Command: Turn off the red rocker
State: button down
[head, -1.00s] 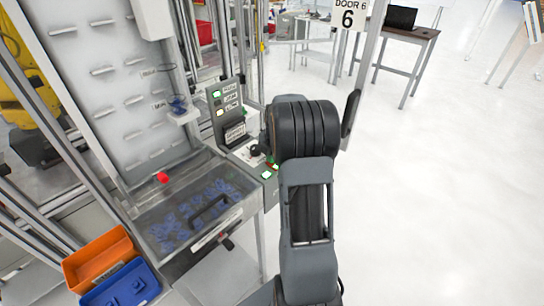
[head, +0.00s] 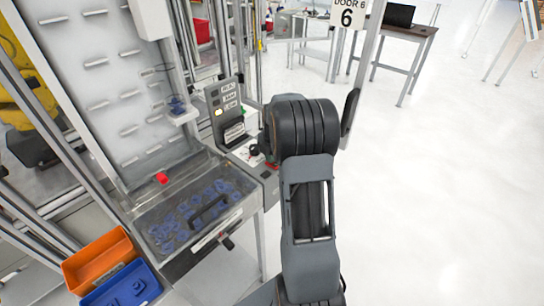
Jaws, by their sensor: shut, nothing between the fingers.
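The red rocker (head: 271,166) shows as a small red patch on the control box beside the clear-lidded bin, close to the left edge of my arm. Its exact tilt is too small to tell. A black knob (head: 255,150) sits just behind it on the same box. An upright grey panel (head: 228,108) with white labels stands behind, with one pale yellow lamp lit and no green lamps showing. My arm's dark links fill the middle of the head view. My gripper is hidden behind them, so its contact with the rocker cannot be seen.
A clear-lidded bin (head: 200,212) of blue parts with a black handle stands left of the control box. An orange tray (head: 100,262) and a blue tray (head: 128,288) are at the lower left. A metal door post (head: 364,60) stands behind my arm. The floor at right is clear.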

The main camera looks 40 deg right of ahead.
jog(key=shift+s+d+r, duration=0.15)
jog(key=shift+s+r, duration=0.05)
jog(key=shift+s, duration=0.5)
notch_tip(320, 180, up, 14)
jog(key=w+p, duration=0.1)
jog(key=shift+w+a+p, duration=0.2)
jog(key=shift+w+p, duration=0.15)
jog(key=shift+f, duration=0.1)
dwell(0.5)
jog(key=s+a+m+t, duration=0.3)
jog(key=s+a+m, duration=1.5)
jog(key=a+m, duration=0.2)
jog(key=shift+s+a+f, duration=0.3)
jog(key=shift+a+f, duration=0.15)
jog(key=shift+a, duration=0.3)
